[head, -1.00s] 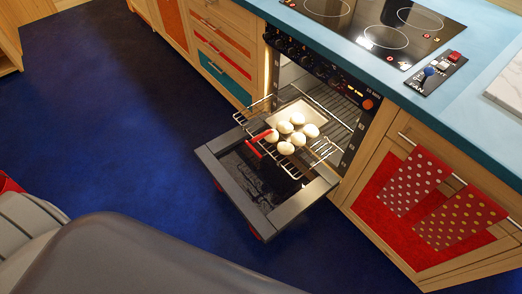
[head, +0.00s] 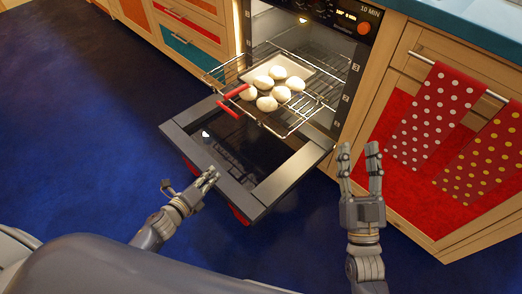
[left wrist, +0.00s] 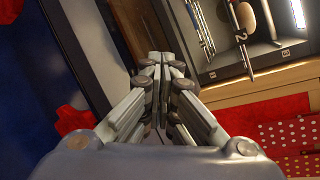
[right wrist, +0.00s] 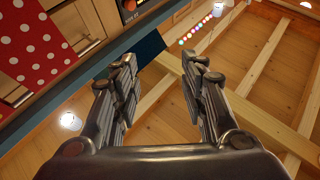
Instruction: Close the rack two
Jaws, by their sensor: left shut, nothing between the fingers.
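The wire rack (head: 314,104) is slid out of the lit oven (head: 345,68), above the lowered oven door (head: 287,178). A pan with a red handle (head: 235,92) and several white round pieces (head: 265,82) rests on it. My left gripper (head: 214,173) is shut and empty at the left front edge of the door, lower than the rack. My right gripper (head: 359,148) is open and empty, pointing up, right of the door; its fingers also show in the right wrist view (right wrist: 158,66).
Polka-dot towels (head: 432,116) hang on a rail on the red-panelled cabinet (head: 400,185) at right. Drawers (head: 190,50) stand left of the oven. The blue floor (head: 85,130) at left is clear.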

